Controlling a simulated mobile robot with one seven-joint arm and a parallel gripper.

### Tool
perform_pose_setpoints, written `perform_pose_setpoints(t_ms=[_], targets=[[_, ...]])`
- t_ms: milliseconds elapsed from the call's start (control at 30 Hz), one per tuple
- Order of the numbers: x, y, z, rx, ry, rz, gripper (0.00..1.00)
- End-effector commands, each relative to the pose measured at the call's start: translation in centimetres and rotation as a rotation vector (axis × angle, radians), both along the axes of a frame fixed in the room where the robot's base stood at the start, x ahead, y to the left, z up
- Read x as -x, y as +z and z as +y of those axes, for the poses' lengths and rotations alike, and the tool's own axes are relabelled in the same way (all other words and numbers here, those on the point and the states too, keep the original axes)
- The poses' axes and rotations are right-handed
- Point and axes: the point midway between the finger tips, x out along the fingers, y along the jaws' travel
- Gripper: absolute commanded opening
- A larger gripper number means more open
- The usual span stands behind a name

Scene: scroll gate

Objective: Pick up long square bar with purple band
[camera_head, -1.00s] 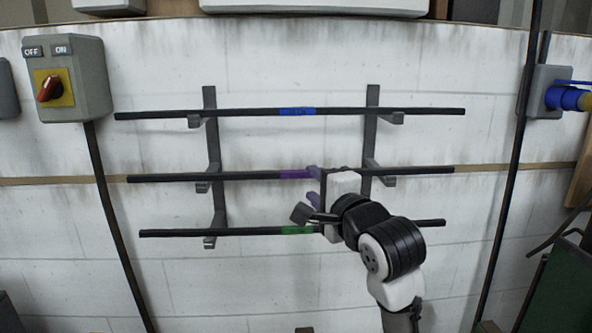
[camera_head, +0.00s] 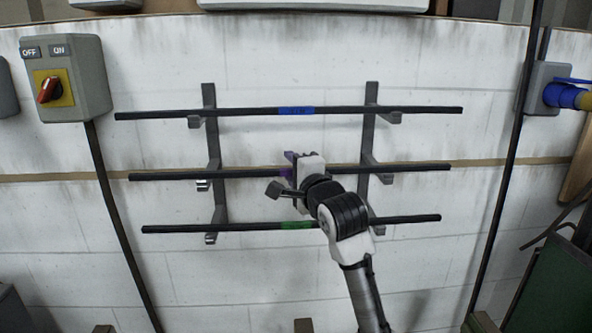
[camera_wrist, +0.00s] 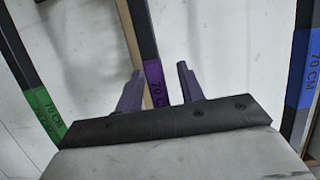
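The long square bar with purple band (camera_head: 235,174) is the middle of three dark bars on the wall rack. It lies level across the brackets. My gripper (camera_head: 291,166) is at its middle and hides most of the band in the head view. In the wrist view, the purple band (camera_wrist: 155,82) with "70 CM" lettering runs between the two fingers of my gripper (camera_wrist: 159,72). The fingers are apart, with a gap showing on each side of the bar. Whether the fingertips reach past the bar in depth I cannot tell.
A blue-banded bar (camera_head: 200,112) rests above and a green-banded bar (camera_head: 200,228) below, both close to my gripper. The rack's two uprights (camera_head: 211,150) stand left and right. A switch box (camera_head: 66,78) is at the left; a cable (camera_head: 508,170) hangs at the right.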

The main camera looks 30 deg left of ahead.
Motion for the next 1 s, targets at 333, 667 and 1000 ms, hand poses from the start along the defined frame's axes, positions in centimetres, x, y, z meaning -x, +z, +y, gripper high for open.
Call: perform_pose_setpoints(t_ms=[333, 667, 1000], targets=[[0.03, 0.00, -0.03, 0.000, 0.000, 0.000, 0.00], [0.04, 0.00, -0.04, 0.001, 0.000, 0.001, 0.00], [0.04, -0.01, -0.04, 0.001, 0.000, 0.001, 0.00]])
